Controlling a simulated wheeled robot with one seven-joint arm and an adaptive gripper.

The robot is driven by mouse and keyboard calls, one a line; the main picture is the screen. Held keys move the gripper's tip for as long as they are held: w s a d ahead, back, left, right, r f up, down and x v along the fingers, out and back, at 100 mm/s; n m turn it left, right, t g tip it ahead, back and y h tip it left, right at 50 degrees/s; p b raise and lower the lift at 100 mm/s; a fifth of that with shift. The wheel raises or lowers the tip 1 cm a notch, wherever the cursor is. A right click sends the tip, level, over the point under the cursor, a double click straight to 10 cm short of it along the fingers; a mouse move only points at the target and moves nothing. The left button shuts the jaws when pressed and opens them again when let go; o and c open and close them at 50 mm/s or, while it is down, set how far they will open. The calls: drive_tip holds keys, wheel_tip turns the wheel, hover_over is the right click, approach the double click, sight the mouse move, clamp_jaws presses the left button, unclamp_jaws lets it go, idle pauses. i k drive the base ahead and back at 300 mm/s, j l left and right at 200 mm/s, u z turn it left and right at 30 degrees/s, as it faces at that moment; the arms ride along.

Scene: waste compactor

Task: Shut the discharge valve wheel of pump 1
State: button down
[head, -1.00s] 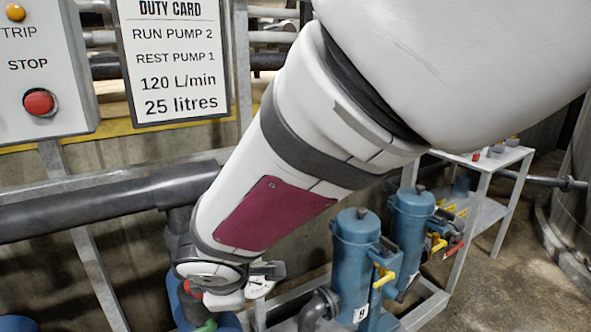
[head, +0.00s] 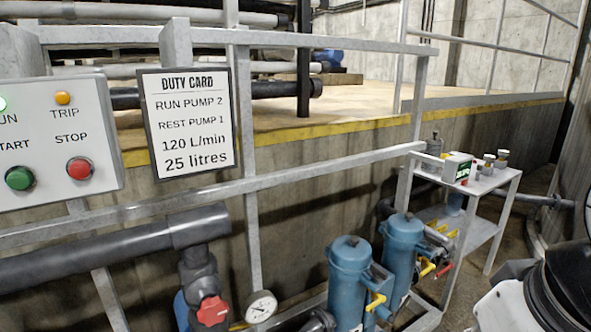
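A red valve wheel (head: 212,310) sits low on a dark grey vertical pipe (head: 199,268), below an elbow at the end of a horizontal pipe. No pump number shows beside it, so I cannot tell whether it belongs to pump 1. Its lower edge is close to the bottom of the picture. My gripper is out of the head view. Only a white and black part of my arm shows at the lower right, well apart from the wheel. A white round gauge (head: 261,306) is right of the wheel.
A control panel (head: 60,145) with green and red buttons hangs at the left, beside the duty card (head: 187,122). Grey rails (head: 300,160) cross in front of a concrete ledge. Two blue filter housings (head: 350,275) with yellow handles and a small table (head: 485,185) stand right.

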sight(212, 312)
drive_tip(key=k+j+u, duration=0.7)
drive_tip(key=j+u, duration=0.25)
drive_tip(key=k+l, duration=0.05)
